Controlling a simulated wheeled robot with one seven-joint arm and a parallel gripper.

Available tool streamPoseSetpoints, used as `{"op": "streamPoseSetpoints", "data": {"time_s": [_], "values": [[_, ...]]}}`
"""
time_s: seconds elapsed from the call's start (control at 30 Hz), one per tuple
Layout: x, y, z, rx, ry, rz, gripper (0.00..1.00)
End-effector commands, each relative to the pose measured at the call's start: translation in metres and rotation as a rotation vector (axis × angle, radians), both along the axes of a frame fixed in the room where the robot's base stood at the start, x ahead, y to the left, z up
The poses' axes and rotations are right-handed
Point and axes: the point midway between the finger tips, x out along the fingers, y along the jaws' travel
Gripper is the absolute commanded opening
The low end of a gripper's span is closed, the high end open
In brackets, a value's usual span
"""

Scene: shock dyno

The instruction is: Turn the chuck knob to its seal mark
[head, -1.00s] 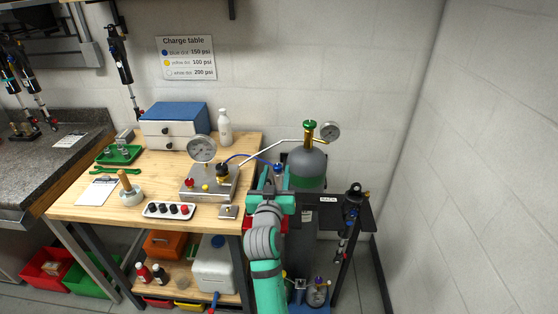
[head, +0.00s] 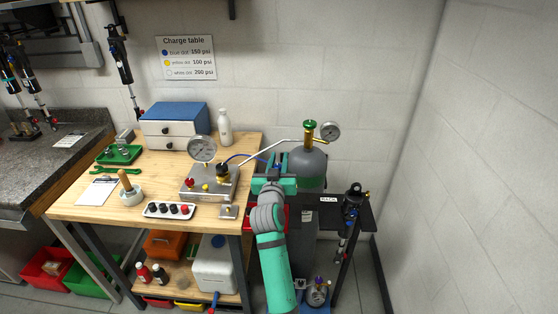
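My gripper (head: 273,168) is teal and grey and sits just right of the bench's right edge, in front of the grey-green gas cylinder. Its fingertips are small and partly covered by its own body, so its opening does not show clearly. A blue hose (head: 243,158) runs from the gauge block (head: 201,184) toward the gripper. The hose's far end is hidden by the gripper, and I cannot make out the chuck knob or its seal mark there. A black knob (head: 222,170) on a brass fitting stands on the gauge block.
The gas cylinder (head: 309,166) with a green valve knob (head: 310,125) and a gauge (head: 330,131) stands behind the gripper. A shock (head: 351,210) hangs upright at the rack's (head: 328,199) right. A tray of small knobs (head: 168,210) lies on the bench. Free floor lies at right.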

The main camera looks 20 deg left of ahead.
Motion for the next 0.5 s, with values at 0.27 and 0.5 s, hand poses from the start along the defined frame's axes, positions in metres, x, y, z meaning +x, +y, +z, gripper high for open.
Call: {"op": "streamPoseSetpoints", "data": {"time_s": [0.27,0.5], "values": [[-0.0001,0.0,-0.0003,-0.001,0.0,-0.009,0.01],[-0.0002,-0.0009,0.0002,-0.003,-0.008,-0.074,0.01]]}}
